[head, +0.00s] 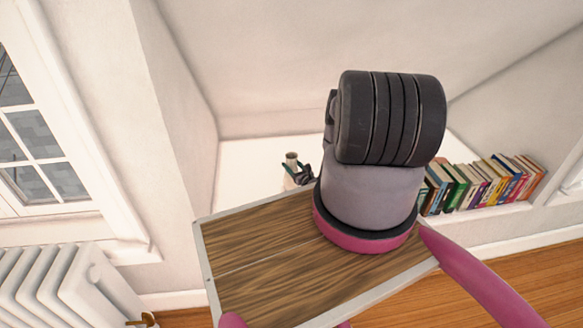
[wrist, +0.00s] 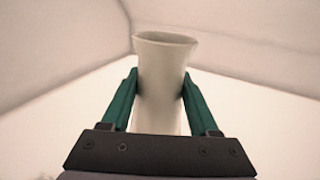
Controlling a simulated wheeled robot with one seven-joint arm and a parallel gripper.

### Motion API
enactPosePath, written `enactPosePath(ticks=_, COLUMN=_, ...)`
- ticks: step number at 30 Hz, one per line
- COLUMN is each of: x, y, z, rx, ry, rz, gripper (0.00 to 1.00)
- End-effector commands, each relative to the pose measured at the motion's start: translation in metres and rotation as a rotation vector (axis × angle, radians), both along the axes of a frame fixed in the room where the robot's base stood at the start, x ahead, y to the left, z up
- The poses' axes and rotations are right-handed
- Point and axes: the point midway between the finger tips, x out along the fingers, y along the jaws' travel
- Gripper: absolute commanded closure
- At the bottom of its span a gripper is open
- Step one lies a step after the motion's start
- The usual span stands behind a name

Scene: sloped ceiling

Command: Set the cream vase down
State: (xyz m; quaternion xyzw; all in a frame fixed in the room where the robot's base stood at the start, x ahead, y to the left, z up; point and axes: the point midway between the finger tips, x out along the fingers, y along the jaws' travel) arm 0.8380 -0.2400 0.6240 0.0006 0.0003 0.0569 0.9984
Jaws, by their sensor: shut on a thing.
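The cream vase (wrist: 161,75) stands between the green fingers of my gripper (wrist: 158,100) in the wrist view, its flared rim upward. Both fingers press against its sides. In the head view the vase (head: 291,158) shows small, beyond my arm, with my gripper (head: 298,173) around it over the white ledge (head: 245,170). The vase looks upright. Its base is hidden, so I cannot tell whether it touches the ledge.
A row of books (head: 485,183) stands on the ledge to the right. A sloped ceiling (head: 260,60) comes down behind the ledge. A window (head: 35,130) and a white radiator (head: 75,285) are at the left. The ledge left of the vase is clear.

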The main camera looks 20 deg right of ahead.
Motion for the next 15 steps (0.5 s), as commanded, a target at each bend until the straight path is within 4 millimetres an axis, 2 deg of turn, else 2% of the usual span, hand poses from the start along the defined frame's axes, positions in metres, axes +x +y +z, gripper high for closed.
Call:
enactPosePath(ticks=3, x=0.0008, y=-0.0008, z=-0.0064, rx=0.000, ry=-0.003, rz=-0.001, gripper=1.00)
enactPosePath(ticks=14, x=0.0007, y=-0.0009, z=-0.0098, rx=0.000, ry=-0.003, rz=-0.002, gripper=1.00)
enactPosePath(ticks=15, x=0.0004, y=-0.0006, z=-0.0097, rx=0.000, ry=-0.001, rz=-0.001, gripper=0.24)
